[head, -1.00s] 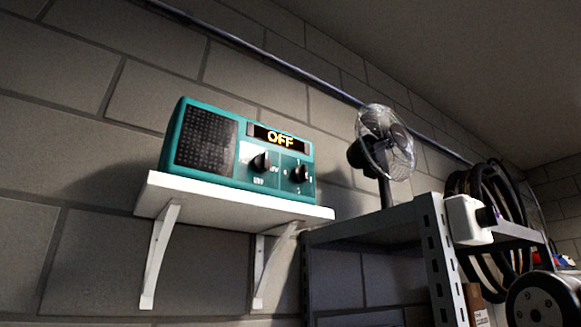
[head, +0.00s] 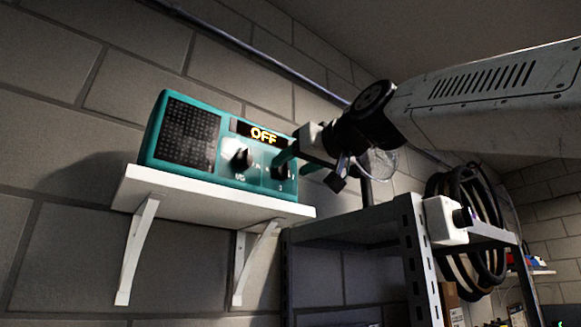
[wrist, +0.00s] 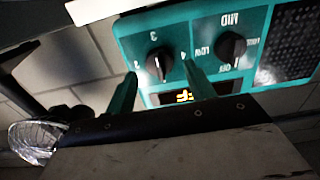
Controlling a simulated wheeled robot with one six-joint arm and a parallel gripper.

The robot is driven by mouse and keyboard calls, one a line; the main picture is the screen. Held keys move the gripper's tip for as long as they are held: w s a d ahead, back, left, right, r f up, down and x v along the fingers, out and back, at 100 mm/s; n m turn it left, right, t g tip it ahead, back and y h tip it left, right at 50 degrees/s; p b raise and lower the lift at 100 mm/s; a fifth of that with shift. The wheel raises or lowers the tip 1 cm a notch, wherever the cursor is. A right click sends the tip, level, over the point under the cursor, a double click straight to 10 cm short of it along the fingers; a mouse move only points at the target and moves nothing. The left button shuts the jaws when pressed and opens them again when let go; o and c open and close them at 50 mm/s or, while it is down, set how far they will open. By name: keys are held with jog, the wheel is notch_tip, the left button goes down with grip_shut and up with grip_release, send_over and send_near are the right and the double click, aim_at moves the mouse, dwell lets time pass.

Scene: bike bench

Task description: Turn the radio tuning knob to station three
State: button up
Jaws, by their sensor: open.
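The teal radio (head: 185,135) sits on a white wall shelf, and its lit display (head: 263,134) reads OFF. The right-hand tuning knob (head: 281,172) is partly hidden by a finger in the head view. In the wrist view, turned upside down, the black tuning knob (wrist: 157,63) shows with the numbers 2, 3 and 4 around it. My gripper (wrist: 158,70) is open, its two green fingers on either side of that knob in the picture. In the head view my gripper (head: 291,164) is at the radio's right front. I cannot tell whether the fingers touch the knob.
The left-hand knob (head: 242,158), marked OFF, LOW and MID in the wrist view, is close beside. The white shelf (head: 215,205) juts out below.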

jog(key=shift+x, duration=1)
jog(key=c, duration=1)
jog(key=shift+o, duration=0.2)
jog(key=shift+m, duration=0.5)
jog(key=o, duration=1)
jog(key=shift+c, duration=0.2)
jog(key=v, duration=0.7)
jog(key=shift+s+d, duration=0.25)
jog(key=shift+s, duration=0.05)
